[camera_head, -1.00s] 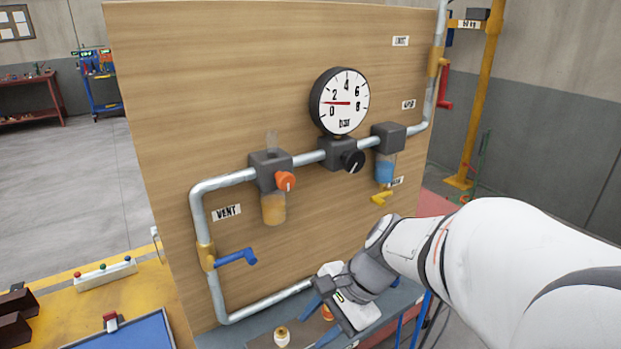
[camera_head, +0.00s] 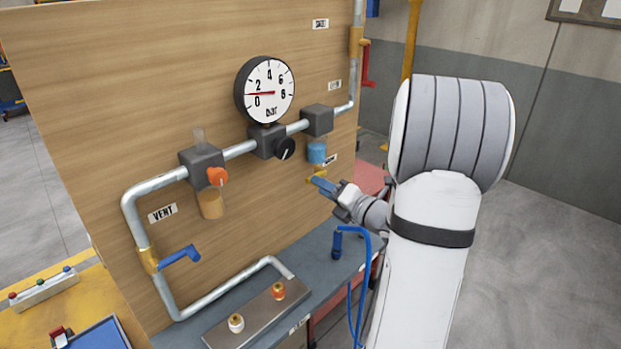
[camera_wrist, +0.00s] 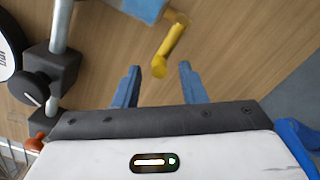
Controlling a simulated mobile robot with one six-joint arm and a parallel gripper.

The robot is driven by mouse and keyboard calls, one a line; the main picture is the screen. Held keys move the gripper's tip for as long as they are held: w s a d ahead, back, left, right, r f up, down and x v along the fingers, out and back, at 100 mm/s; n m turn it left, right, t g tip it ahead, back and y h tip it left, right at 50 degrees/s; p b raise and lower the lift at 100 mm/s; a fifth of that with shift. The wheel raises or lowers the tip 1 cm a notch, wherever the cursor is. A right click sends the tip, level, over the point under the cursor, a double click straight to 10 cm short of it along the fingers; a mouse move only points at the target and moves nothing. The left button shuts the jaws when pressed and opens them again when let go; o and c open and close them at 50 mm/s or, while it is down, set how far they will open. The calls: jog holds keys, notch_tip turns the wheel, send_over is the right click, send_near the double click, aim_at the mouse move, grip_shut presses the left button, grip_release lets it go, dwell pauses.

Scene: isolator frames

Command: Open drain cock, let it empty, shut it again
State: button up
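The drain cock is a small yellow lever (camera_wrist: 170,45) under the blue-filled bowl (camera_head: 316,152) on the right of the pipe run. In the wrist view the lever hangs between my two blue fingers, near their tips, with gaps on both sides. My gripper (camera_wrist: 158,72) is open and holds nothing. In the head view my gripper (camera_head: 318,183) is just below the bowl, and its fingers partly cover the yellow lever (camera_head: 314,177). The blue liquid still shows in the bowl. The lever's exact turn is hard to tell.
A gauge (camera_head: 265,90), a black knob (camera_head: 285,148), an orange knob (camera_head: 217,176) with an amber bowl (camera_head: 210,204), and a blue vent lever (camera_head: 181,256) sit on the wooden panel. A red lever (camera_head: 367,65) is at upper right. A blue hose (camera_head: 362,255) hangs near my arm.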

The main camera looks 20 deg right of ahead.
jog(key=x, duration=0.5)
jog(key=shift+w+a+p, duration=0.1)
jog(key=shift+w+p, duration=0.05)
jog(key=shift+p, duration=0.2)
